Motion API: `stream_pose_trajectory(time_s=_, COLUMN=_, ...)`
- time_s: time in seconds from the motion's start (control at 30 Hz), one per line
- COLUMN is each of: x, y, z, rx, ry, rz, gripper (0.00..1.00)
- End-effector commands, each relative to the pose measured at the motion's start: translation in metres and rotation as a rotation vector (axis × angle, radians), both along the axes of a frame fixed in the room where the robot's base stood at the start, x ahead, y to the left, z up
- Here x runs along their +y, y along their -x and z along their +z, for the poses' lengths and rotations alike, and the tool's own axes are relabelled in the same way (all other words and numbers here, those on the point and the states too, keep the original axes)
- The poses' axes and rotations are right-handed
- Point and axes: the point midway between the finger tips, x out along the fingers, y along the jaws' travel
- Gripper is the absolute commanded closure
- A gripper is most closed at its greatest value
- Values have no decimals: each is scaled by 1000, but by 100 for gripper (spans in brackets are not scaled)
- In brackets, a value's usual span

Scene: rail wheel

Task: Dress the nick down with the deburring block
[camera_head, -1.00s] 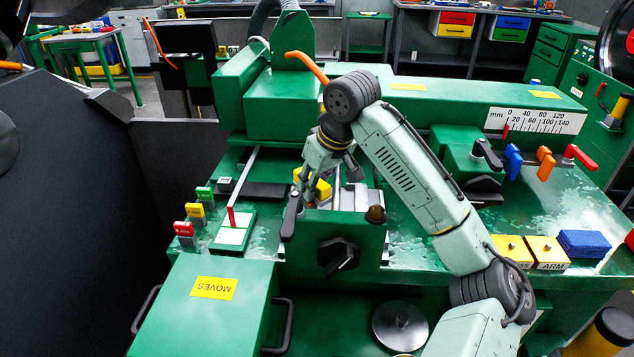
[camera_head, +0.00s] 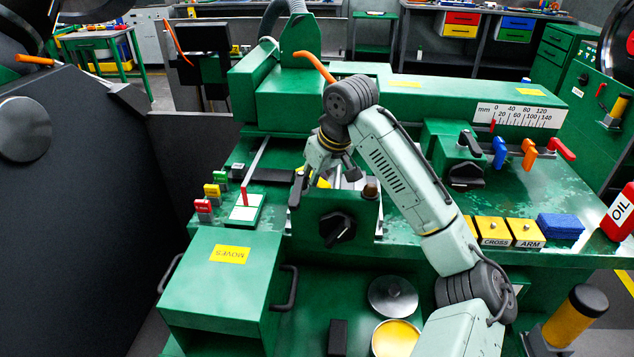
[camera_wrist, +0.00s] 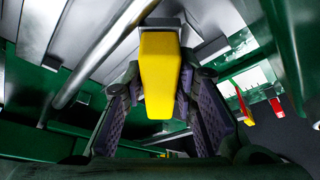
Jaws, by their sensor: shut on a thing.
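My gripper (camera_head: 322,177) is low over the vise-like green fixture (camera_head: 345,215) on the machine bed. In the wrist view my gripper (camera_wrist: 160,85) has its two dark ridged fingers on either side of a yellow block (camera_wrist: 160,70) with a grey far end, which looks like the deburring block. A small part of the yellow block also shows in the head view (camera_head: 319,179), under the gripper. The block's grey end is close to pale metal surfaces. I cannot tell whether it touches them. The nick cannot be made out in either view.
A dark knob (camera_head: 338,229) is on the fixture's front. A green box marked MOVES (camera_head: 222,285) stands at front left, with small coloured tags (camera_head: 212,190) behind it. Yellow blocks (camera_head: 508,231), a blue block (camera_head: 560,226) and a red OIL container (camera_head: 620,212) stand at right.

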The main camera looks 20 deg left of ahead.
Motion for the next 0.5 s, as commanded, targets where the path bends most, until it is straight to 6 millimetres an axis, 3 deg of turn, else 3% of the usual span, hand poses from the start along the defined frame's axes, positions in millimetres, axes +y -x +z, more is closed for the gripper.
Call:
stream_pose_trajectory(time_s=0.03, x=2, y=-1, z=19, rx=-9, ry=-3, rz=0, gripper=100)
stream_pose_trajectory(time_s=0.5, x=0, y=-5, z=58, rx=-8, ry=-5, rz=-7, gripper=100)
